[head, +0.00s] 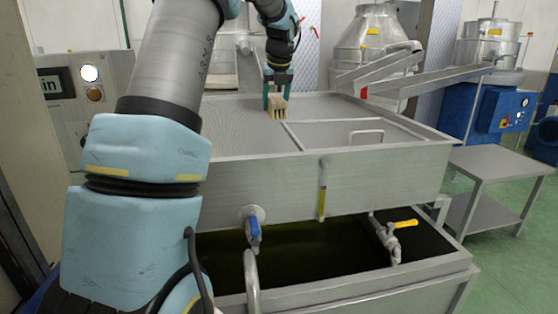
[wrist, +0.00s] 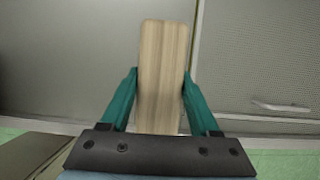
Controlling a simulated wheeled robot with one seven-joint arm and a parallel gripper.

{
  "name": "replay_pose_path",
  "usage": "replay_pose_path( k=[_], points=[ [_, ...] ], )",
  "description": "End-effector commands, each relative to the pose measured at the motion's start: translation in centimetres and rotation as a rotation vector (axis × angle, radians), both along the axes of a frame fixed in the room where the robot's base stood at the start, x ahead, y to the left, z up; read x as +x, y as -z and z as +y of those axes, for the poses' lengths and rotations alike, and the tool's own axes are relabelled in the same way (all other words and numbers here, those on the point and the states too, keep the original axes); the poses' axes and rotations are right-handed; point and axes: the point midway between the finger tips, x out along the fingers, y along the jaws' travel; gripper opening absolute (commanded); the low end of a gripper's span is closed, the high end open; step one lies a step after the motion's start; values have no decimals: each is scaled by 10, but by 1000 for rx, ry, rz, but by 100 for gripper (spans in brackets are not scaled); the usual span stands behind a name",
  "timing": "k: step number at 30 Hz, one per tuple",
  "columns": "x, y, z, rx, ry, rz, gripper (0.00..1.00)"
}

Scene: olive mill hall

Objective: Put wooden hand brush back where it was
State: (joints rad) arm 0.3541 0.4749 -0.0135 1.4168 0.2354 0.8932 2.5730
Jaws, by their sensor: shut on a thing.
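The wooden hand brush (head: 278,107) is in my gripper (head: 277,90), over the far part of the large metal machine's top (head: 240,127). In the wrist view the brush (wrist: 163,70) shows as a pale wood block between the two green fingers of my gripper (wrist: 160,100). The fingers touch its sides. In the head view its lower end is close to the metal top, and I cannot tell whether it touches. Bristles are not clearly visible.
The top has a raised dividing strip (head: 292,136) and a handle (head: 366,133) on its right. Below are a blue-handled valve (head: 254,228), a yellow-handled valve (head: 402,224) and an open trough of dark liquid (head: 300,250). A metal side table (head: 495,163) stands right.

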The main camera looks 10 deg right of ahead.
Motion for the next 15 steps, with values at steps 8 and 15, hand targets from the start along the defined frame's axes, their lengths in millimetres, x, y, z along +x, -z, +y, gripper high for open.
replay_pose_path(
  k=[8,15],
  points=[
    [-19,25,-11,3,20,3,2],
    [-18,60,-11,1,19,0,2]
  ],
)
